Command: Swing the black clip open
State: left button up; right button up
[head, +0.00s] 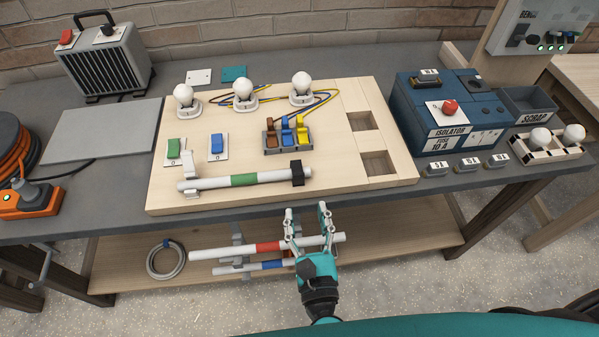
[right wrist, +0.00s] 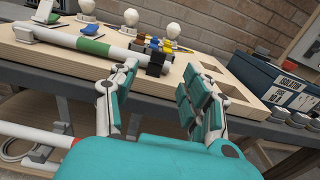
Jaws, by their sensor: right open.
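The black clip (head: 297,173) sits around the right end of a white tube with a green band (head: 243,180), on the front part of the wooden board. It looks shut over the tube. In the right wrist view the black clip (right wrist: 156,63) shows just beyond the fingers. A white clip (head: 188,184) at the tube's left end has a part standing up. My right gripper (head: 307,218) is open and empty, in front of the board's front edge, below the clip in the picture and apart from it. My left gripper is not in view.
The wooden board (head: 330,197) carries bulbs, switches and coloured lever connectors (head: 286,135). A blue isolator box (head: 448,110) stands to the right. A shelf below the bench holds tubes with red and blue bands (head: 268,247).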

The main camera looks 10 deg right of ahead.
aim_at(299, 176)
jog(key=w+p, duration=0.2)
jog(key=w, duration=0.7)
jog(key=shift+w, duration=0.4)
jog(key=shift+c, duration=0.3)
grip_shut()
